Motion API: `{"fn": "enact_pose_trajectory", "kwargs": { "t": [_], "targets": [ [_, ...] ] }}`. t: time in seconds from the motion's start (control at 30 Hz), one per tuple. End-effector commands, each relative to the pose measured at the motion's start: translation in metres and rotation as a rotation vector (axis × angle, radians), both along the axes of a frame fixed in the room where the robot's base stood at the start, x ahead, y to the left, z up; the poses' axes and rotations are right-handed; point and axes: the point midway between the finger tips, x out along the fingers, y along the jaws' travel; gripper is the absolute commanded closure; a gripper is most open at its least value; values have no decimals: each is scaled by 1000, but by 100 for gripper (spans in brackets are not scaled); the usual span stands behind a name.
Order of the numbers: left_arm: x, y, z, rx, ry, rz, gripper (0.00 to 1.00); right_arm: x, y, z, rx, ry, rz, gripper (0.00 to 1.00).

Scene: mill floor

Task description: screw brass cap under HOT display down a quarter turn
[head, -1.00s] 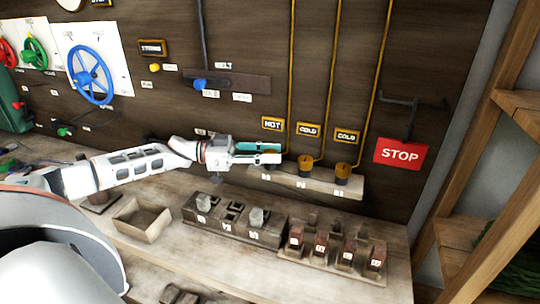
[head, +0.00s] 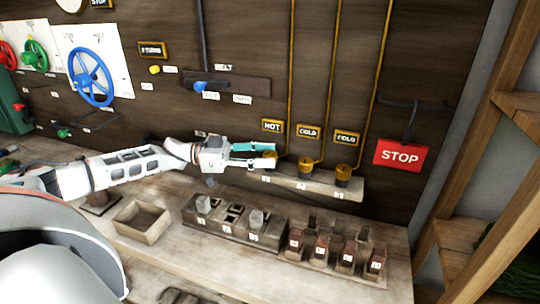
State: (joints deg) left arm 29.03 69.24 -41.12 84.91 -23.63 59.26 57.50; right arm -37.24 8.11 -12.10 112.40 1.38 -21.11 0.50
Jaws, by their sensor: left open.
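The HOT display (head: 272,126) is a small dark sign with an orange frame on the wooden wall. Under it, a brass cap (head: 283,161) sits at the left end of a small pale shelf, with a brass pipe running up from it. My left gripper (head: 270,155) points right, its fingers apart, with the tips at the left side of this cap. The fingers partly hide the cap, and I cannot tell whether they touch it. My right gripper is not in view.
A red STOP sign (head: 399,155) hangs at the right. Below the shelf, the bench holds an open wooden box (head: 143,221), a block with jars (head: 218,236) and a rack with several labelled blocks (head: 330,262). A blue-handled lever (head: 201,87) is above.

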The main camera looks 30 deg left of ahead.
Motion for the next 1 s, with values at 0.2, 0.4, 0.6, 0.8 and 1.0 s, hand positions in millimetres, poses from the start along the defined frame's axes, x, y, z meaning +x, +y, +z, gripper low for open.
{"fn": "enact_pose_trajectory", "kwargs": {
  "t": [0.2,0.4,0.6,0.8,1.0],
  "targets": [
    [-23,39,-2,5,4,3,56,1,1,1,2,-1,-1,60],
    [-42,70,-1,4,3,2,56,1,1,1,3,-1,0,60],
    [-52,85,-1,2,1,1,56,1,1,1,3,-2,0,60],
    [-54,88,0,-1,-1,0,56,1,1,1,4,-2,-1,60],
    [-54,88,0,0,-1,0,56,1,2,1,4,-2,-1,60]
  ]
}}
